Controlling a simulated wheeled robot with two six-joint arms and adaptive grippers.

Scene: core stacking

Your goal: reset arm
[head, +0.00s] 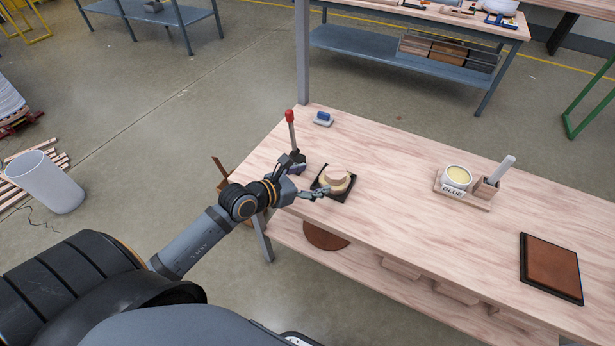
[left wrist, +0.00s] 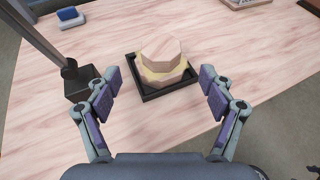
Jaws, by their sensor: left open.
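My left gripper (head: 309,180) reaches over the left end of the wooden workbench (head: 420,240). It is open and empty. In the left wrist view its two fingers (left wrist: 159,95) stand wide apart, short of a dark square tray (left wrist: 153,95). On the tray sits a stack of pale wooden pieces with a yellowish layer between them (left wrist: 162,62). The stack also shows in the head view (head: 335,177), just beyond the gripper. My right gripper is in neither view.
A red-topped lever (head: 290,118) stands close beside my left gripper. A blue-handled block (head: 323,118) lies at the back edge. The bench middle is clear.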

